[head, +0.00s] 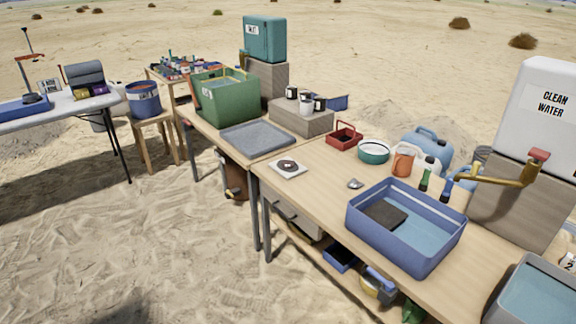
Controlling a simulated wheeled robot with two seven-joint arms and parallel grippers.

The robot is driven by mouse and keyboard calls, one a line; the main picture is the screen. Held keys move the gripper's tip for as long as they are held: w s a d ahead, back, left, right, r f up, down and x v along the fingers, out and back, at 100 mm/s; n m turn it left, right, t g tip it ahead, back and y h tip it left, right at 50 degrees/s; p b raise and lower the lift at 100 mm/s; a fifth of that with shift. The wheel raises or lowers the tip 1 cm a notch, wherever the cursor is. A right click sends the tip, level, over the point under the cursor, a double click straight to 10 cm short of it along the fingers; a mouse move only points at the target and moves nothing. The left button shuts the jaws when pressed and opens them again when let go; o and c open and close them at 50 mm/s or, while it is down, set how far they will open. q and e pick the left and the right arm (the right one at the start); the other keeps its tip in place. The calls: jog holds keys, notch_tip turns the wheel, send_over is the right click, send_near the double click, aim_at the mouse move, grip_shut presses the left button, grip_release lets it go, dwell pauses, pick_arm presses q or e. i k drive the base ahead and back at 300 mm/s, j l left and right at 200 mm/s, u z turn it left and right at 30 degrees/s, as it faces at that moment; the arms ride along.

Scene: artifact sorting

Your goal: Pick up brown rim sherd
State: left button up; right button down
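No piece in the head view is clearly a brown rim sherd. A small dark brown, roundish piece (287,165) with a pale spot lies on a white square card (289,174) on the wooden table; its exact shape is too small to tell. A small grey piece (355,184) lies on bare tabletop left of the blue basin. Neither of my grippers is in view.
The wooden table (315,198) holds a blue water basin (455,240) with a dark block (384,214), a red caddy (344,137), a teal bowl (374,152), an orange cup (403,162) and a brass tap (500,180). A grey tray (257,139) and green crate (226,98) stand farther left.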

aim_at(286, 164)
jog(key=z, duration=0.4)
jog(key=i+j+z, duration=0.2)
jog(key=j+z, duration=0.2)
jog(key=i+j+z, duration=0.15)
jog(key=j+z, duration=0.25)
jog(key=i+j+z, duration=0.15)
jog(key=j, duration=0.5)
jog(key=i+j+z, duration=0.15)
jog(key=j, duration=0.45)
jog(key=j+z, duration=0.15)
jog(key=j, duration=0.5)
jog(key=i+j, duration=0.1)
jog(key=j, duration=1)
